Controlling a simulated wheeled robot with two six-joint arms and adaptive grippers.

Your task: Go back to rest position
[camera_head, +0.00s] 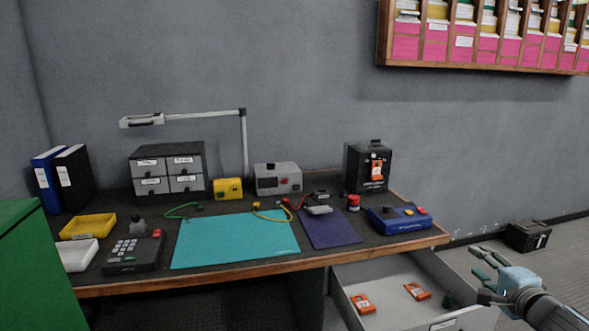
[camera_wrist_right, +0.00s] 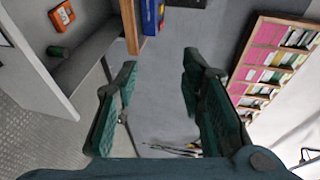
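My right gripper (camera_head: 484,272) is at the lower right of the head view, just right of the open drawer. In the right wrist view its two dark green fingers (camera_wrist_right: 160,100) are spread apart with nothing between them. My left gripper is in neither view.
The desk holds a cyan mat (camera_head: 235,241), a black keypad device (camera_head: 134,254), a blue device (camera_head: 399,219) and a black box (camera_head: 356,166) with an orange module. The open drawer (camera_head: 385,280) holds two orange modules (camera_head: 362,303). A black case (camera_head: 527,237) stands on the floor.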

